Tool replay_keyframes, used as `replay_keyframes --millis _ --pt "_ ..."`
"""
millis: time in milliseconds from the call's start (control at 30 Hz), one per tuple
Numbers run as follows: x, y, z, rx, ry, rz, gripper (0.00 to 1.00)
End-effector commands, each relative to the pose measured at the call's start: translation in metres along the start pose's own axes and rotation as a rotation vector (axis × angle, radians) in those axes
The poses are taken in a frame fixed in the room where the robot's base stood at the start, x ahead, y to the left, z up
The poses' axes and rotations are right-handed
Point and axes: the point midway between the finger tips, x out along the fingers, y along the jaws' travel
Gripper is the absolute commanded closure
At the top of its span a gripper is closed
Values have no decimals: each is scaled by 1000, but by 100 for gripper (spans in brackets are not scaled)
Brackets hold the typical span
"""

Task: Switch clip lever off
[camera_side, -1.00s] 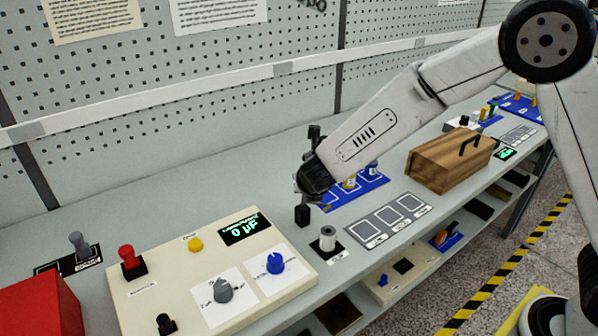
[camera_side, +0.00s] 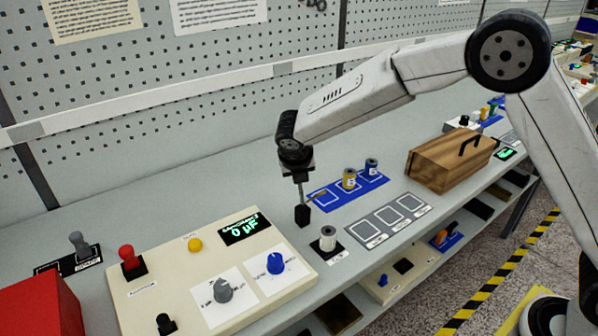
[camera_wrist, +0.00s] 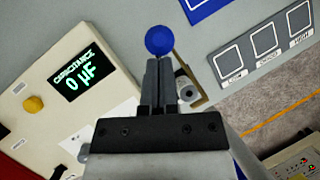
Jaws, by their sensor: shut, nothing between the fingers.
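A small lever with a black base (camera_side: 303,215) and a thin grey rod stands on the bench, right of the cream meter panel. It looks like the clip lever, but no label on it can be read. My gripper (camera_side: 297,175) is over the top of this rod. In the wrist view its closed fingers (camera_wrist: 157,65) end at a round blue knob (camera_wrist: 159,40), apparently the lever's top. The fingers hold nothing. I cannot tell whether they touch the knob. A brass-coloured bracket (camera_wrist: 200,102) shows beside the fingers.
A white spool (camera_side: 327,238) stands just right of the lever. The cream panel (camera_side: 150,288) with levers and dials is at left. A blue mat (camera_side: 320,201) with spools lies behind, a grey tray (camera_side: 365,232) in front, a wooden box (camera_side: 445,165) further right.

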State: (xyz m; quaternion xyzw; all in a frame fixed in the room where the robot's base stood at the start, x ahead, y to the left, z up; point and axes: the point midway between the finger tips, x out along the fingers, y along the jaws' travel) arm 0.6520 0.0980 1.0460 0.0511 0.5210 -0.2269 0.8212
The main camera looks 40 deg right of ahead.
Motion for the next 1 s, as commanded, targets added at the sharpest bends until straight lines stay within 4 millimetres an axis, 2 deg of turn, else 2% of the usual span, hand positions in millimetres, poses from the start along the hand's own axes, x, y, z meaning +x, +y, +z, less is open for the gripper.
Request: replay_keyframes --millis 367,1000 --pt "8 8 14 -53 152 -55 100" --pt "21 19 33 -54 152 -56 100"
